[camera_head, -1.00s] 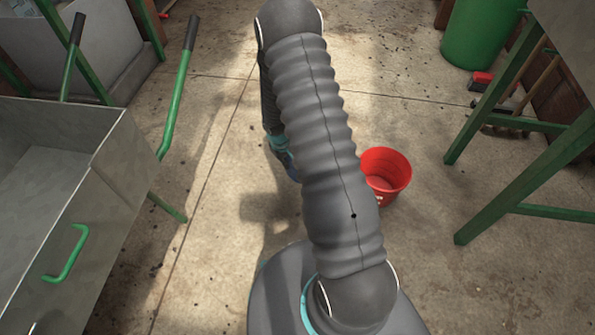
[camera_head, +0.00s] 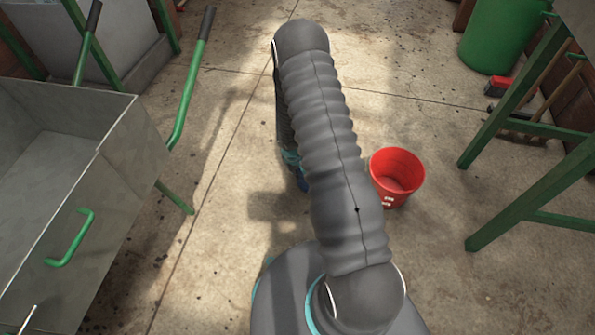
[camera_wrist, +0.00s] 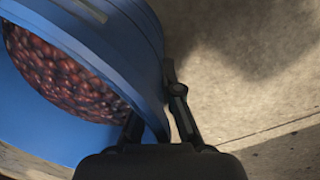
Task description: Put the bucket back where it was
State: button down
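A blue bucket (camera_wrist: 40,118) filled with dark red cherries (camera_wrist: 60,78) takes up the left of the wrist view, and its rim curves past my gripper. My gripper (camera_wrist: 160,112) has its two dark fingers on either side of the bucket's rim and wall, and looks shut on it. A red bucket (camera_head: 397,178) stands upright on the floor, right of my arm.
A metal trough (camera_head: 110,170) with a green handle is close on the left. A green-legged table (camera_head: 515,150) stands on the right. A green barrel (camera_head: 500,38) and brushes are at the back right. Concrete floor (camera_head: 235,130) is open in the middle.

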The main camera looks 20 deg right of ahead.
jog(key=c, duration=1.8)
grip_release()
jog(key=shift+f, duration=0.1)
jog(key=o, duration=0.5)
